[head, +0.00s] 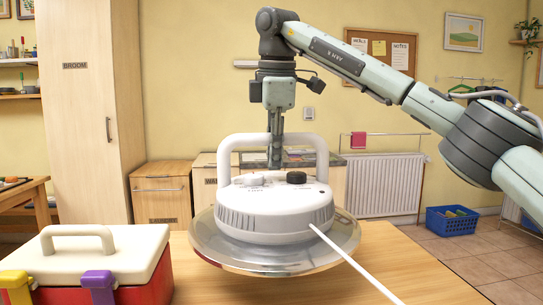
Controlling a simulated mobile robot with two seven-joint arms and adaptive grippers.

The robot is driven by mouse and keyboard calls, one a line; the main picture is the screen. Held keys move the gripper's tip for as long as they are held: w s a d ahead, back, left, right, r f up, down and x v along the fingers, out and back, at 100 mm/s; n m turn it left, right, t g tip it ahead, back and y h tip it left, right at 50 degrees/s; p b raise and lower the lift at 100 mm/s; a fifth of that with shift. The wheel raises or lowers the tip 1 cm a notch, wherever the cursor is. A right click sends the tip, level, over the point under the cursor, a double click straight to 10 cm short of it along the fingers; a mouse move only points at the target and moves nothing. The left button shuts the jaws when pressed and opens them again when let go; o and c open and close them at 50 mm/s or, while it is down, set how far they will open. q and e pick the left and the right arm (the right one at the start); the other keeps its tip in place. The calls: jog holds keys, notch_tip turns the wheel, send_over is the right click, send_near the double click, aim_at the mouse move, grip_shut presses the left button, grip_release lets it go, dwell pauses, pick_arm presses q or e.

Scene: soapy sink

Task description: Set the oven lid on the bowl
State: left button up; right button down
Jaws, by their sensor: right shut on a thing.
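The oven lid (274,217) is a round white unit with a tall white handle, a dark knob and a white cord running off to the lower right. It sits over a wide, shiny metal rim (207,250), which looks like the bowl's rim or a flange of the lid; I cannot tell which. My right gripper (275,160) comes down from above and is shut on the lid's handle. The lid looks level. Whatever is beneath the metal rim is hidden. My left gripper is not in view.
A red cooler box with a white lid (95,254) stands at the left front of the wooden table (405,268). The table is clear at the right, apart from the cord. Behind are a tall broom cabinet (90,110), a radiator (385,185) and a blue basket (452,220) on the floor.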

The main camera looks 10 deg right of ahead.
aim_at(275, 181)
jog(key=shift+f, duration=3.1)
jog(key=c, duration=1.9)
grip_release()
jog(key=shift+f, duration=0.2)
jog(key=o, duration=0.5)
jog(key=shift+r, duration=0.15)
